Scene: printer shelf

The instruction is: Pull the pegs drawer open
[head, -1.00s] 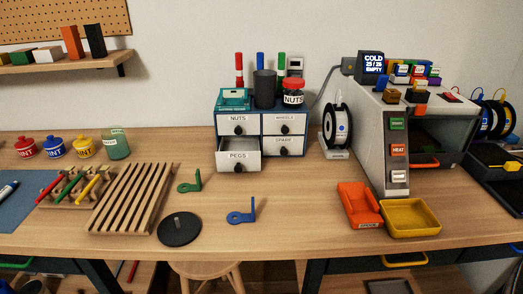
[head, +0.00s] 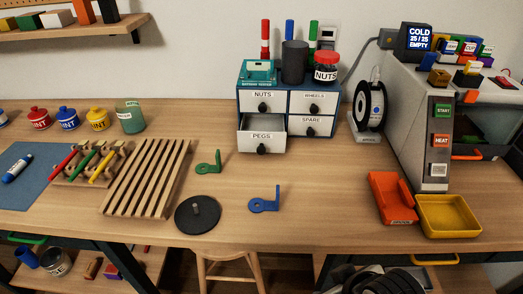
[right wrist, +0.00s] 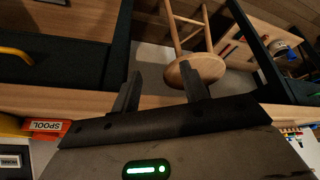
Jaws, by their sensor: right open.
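The small blue cabinet (head: 287,102) stands at the back of the workbench with white drawers labelled NUTS, WHEELS, PEGS and SPARE. The PEGS drawer (head: 248,138), lower left, sticks out from the cabinet front, its open top showing. Its black knob (head: 261,149) faces me. The other drawers look shut. My right gripper (right wrist: 160,84) is open and empty in the right wrist view, with a wooden stool and the bench edge beyond its fingers. It is away from the cabinet, which that view does not show. My left gripper is not in view.
A green bracket (head: 208,166), a blue bracket (head: 265,203) and a black disc (head: 198,214) lie before the cabinet. A slatted wooden rack (head: 145,178) is left. The stool (right wrist: 195,70) stands below.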

